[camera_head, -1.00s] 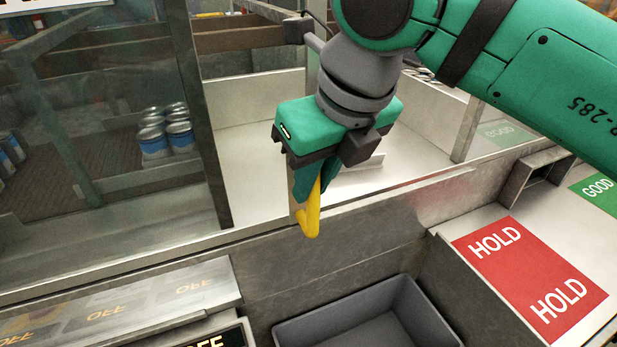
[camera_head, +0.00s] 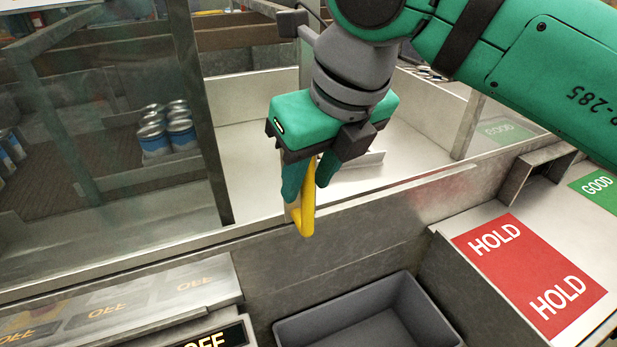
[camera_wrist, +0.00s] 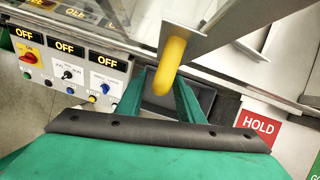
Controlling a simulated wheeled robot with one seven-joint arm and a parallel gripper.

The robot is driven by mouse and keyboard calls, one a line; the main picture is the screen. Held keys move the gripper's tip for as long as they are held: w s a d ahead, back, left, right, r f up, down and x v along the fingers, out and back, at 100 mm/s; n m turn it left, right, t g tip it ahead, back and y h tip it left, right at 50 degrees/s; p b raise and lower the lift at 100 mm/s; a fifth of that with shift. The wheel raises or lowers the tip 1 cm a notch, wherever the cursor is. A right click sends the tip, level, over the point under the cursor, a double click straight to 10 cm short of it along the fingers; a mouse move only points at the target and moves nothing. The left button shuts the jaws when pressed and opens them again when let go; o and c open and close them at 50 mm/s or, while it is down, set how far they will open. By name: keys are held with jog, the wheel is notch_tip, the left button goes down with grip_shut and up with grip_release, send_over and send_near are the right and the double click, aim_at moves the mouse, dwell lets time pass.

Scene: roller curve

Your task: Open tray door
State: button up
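The yellow handle (camera_head: 308,205) hangs in front of the low metal wall of the enclosure. It also shows in the wrist view (camera_wrist: 171,66), joined to a grey metal part at the top. My gripper (camera_head: 307,192) points down, with its two green fingers spread on either side of the handle. In the wrist view the fingers (camera_wrist: 161,100) have gaps to the handle, so nothing is gripped. Most of the panel behind the handle is hidden by my gripper, and I cannot tell how far the door stands open.
A dark grey bin (camera_head: 415,300) stands below the wall. A red HOLD plate (camera_head: 530,270) lies on the right counter. Several cans (camera_head: 168,130) stand behind glass at left. A control panel (camera_wrist: 75,70) with OFF labels is at left in the wrist view.

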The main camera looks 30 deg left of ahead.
jog(key=v, duration=1)
jog(key=shift+d+r, duration=0.1)
jog(key=shift+d, duration=0.05)
